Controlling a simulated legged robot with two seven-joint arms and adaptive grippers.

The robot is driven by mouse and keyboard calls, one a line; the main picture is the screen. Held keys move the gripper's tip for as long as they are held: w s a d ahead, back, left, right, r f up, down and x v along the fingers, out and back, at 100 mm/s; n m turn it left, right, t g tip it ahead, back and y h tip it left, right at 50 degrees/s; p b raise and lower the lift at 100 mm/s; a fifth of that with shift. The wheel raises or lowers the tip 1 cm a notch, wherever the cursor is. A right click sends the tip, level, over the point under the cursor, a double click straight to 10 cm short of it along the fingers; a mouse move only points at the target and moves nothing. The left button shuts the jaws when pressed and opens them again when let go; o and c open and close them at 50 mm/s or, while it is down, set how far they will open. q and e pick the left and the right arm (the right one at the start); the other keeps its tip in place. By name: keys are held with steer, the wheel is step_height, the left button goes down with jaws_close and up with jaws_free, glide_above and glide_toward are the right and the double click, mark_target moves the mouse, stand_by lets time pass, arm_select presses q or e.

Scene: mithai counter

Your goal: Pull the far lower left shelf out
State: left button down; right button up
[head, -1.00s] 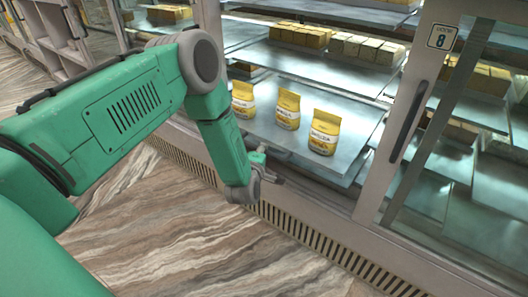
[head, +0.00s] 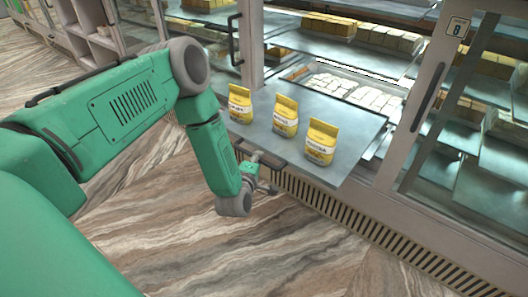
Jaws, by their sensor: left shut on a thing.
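The lower shelf (head: 255,135) is a flat grey metal sheet that sticks out of the cabinet front at the left of the door post. Three yellow bags stand upright on it: a left bag (head: 240,104), a middle bag (head: 285,116) and a right bag (head: 321,142). My left gripper (head: 262,172) is at the shelf's front edge, shut on its handle (head: 268,159). The fingertips are small and partly hidden by the wrist. My right gripper is out of view.
Behind the shelf, a tray of white sweets (head: 340,85) lies inside the cabinet. An upper shelf (head: 345,50) holds yellow and pale blocks. A door post with a dark handle (head: 428,97) stands at the right. The floor (head: 310,255) in front is clear.

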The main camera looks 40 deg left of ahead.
arm_select(q)
steer(key=shift+s+a, duration=0.5)
steer(key=shift+s, duration=0.35)
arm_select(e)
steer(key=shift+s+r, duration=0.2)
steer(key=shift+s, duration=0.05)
arm_select(q)
steer(key=c, duration=1.7)
jaws_free()
steer(key=shift+c, duration=0.2)
steer(key=shift+o, duration=1)
steer(key=shift+f, duration=0.1)
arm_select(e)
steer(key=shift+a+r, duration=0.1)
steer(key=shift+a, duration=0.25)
arm_select(q)
steer(key=v, duration=1.1)
steer(key=shift+s+d, duration=0.15)
steer(key=shift+s, duration=0.2)
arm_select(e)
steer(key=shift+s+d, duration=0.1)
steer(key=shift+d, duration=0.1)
